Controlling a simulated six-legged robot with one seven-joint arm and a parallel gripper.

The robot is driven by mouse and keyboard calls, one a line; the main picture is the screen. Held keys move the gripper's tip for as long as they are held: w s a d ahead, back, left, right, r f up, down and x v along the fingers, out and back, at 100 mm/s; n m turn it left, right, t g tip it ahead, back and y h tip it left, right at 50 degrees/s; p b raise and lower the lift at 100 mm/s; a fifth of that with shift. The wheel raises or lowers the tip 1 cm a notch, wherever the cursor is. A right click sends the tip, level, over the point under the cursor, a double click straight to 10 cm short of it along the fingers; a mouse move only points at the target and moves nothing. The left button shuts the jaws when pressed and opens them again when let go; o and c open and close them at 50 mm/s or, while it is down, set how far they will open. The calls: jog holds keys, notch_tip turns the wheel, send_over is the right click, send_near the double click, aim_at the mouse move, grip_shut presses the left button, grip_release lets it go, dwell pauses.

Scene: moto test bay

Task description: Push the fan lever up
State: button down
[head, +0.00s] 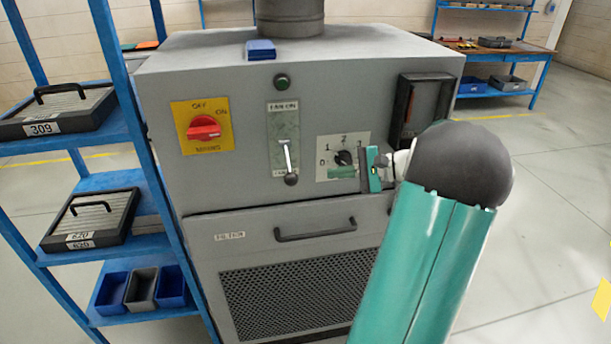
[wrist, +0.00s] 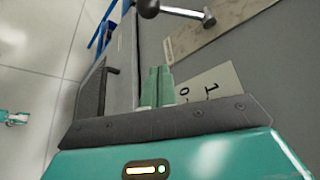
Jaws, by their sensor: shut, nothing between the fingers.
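The fan lever (head: 288,160) is a thin metal arm with a dark round knob, on a pale plate (head: 283,123) marked FAN ON. It hangs down, its knob at the plate's lower end. In the wrist view the lever's knob (wrist: 148,8) is at the top edge, beyond my fingertips. My gripper (head: 333,172) is to the right of the knob, at about its height, in front of the lower part of the dial plate (head: 350,140). In the wrist view my gripper's (wrist: 158,70) green fingers are together and empty, apart from the lever.
A red mains switch (head: 203,127) on a yellow plate is left of the lever. A green button (head: 282,82) is above it. The filter drawer handle (head: 315,230) sticks out below. A blue shelf rack (head: 130,100) stands close on the left.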

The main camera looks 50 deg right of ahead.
aim_at(288, 162)
jog(key=w+a, duration=0.6)
jog(key=a, duration=0.1)
jog(key=shift+a+f, duration=0.2)
dwell(0.4)
jog(key=shift+r, duration=0.1)
